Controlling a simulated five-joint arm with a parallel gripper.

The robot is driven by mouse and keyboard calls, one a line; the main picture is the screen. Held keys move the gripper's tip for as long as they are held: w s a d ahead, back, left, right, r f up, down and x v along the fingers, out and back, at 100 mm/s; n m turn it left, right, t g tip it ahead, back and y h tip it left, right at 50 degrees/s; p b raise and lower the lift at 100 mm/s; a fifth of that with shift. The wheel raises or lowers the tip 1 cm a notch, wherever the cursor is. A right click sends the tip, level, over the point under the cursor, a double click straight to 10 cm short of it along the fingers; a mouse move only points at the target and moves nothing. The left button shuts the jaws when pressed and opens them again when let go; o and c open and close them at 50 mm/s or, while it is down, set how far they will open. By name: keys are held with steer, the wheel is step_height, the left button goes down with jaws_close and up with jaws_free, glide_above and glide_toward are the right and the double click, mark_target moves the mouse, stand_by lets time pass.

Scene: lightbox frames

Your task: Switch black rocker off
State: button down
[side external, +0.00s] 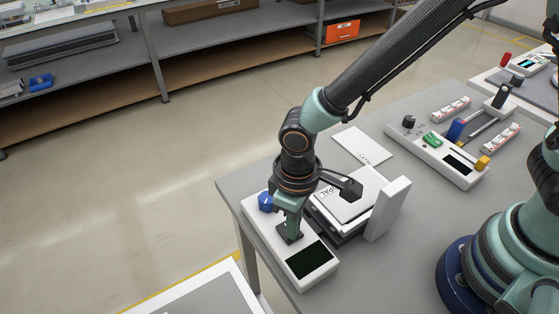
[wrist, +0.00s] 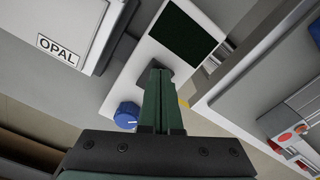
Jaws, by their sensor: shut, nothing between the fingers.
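A white control panel (side external: 262,236) lies at the near left corner of the grey table. It carries a black rocker (side external: 284,238) between a blue knob (side external: 266,202) and a dark screen (side external: 310,261). My gripper (side external: 292,235) points down with its fingers shut at the rocker and seems to touch it. In the wrist view, the green fingertips (wrist: 158,70) overlap the dark rocker (wrist: 150,73), hiding most of it. I cannot tell which way the rocker is tilted. The blue knob (wrist: 127,115) and dark screen (wrist: 187,34) show on either side of the fingers.
A box labelled OPAL (side external: 345,201) stands beside the panel, with an upright white plate (side external: 388,208) next to it. A white card (side external: 362,147) lies behind. Another panel (side external: 435,150) with knobs and buttons is farther right. The table's left edge is close to the panel.

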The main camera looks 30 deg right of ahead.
steer(key=shift+r, duration=3.5)
steer(key=d+r+m+t, duration=0.2)
steer(key=d+r, duration=0.2)
steer(key=d, duration=0.4)
steer(key=w+d+r+m+t, duration=0.1)
steer(key=d+r+m, duration=0.1)
steer(key=d+r, duration=0.3)
steer(key=d+r+m+t, duration=0.2)
steer(key=d+r, duration=0.2)
steer(key=d, duration=0.7)
steer(key=shift+w+r+t, duration=0.15)
steer(key=shift+r+t, duration=0.15)
steer(key=shift+d, duration=0.1)
